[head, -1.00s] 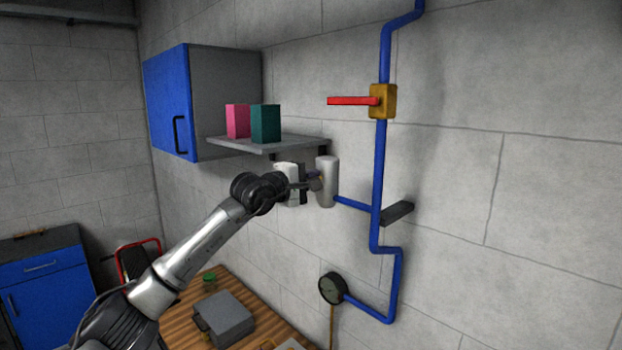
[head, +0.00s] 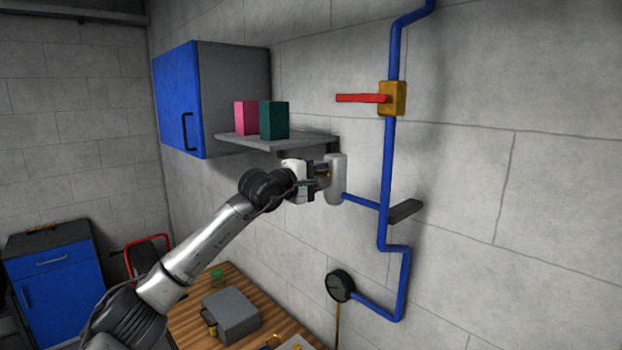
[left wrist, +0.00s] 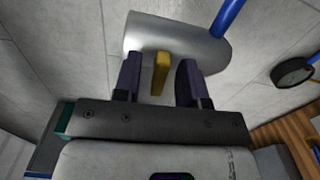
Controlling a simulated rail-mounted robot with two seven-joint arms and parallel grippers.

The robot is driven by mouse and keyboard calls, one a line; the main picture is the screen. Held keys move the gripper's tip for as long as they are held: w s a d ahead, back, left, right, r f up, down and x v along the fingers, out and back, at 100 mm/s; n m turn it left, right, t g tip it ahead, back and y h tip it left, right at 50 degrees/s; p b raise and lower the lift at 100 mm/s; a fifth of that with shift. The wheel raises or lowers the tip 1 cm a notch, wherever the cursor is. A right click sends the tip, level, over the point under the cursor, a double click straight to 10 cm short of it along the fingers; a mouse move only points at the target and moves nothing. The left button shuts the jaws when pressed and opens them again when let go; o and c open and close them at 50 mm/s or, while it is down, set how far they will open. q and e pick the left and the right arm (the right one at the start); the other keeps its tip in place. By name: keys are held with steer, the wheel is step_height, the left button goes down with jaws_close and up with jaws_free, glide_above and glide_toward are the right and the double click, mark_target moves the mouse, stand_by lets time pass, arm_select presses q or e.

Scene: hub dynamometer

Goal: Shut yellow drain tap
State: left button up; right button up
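The yellow drain tap (left wrist: 161,73) shows in the left wrist view as a short yellow lever against the silver cylinder (left wrist: 175,45). In the head view the cylinder (head: 336,180) hangs at the end of a blue side pipe, and the tap is mostly hidden by my gripper. My left gripper (left wrist: 158,82) is open, with one dark finger on each side of the tap and a gap to each. In the head view my left gripper (head: 318,174) is right beside the cylinder. My right gripper is not in view.
A grey shelf (head: 300,140) with a pink box (head: 246,118) and a green box (head: 274,120) is just above my gripper. A red-handled valve (head: 392,98) is on the blue pipe (head: 385,180). A round gauge (head: 340,286) is below.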

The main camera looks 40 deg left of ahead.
arm_select(q)
steer(key=s+a+b, duration=0.1)
steer(key=s+b, duration=0.5)
steer(key=s, duration=0.7)
steer(key=shift+s+a, duration=0.3)
steer(key=shift+a, duration=0.1)
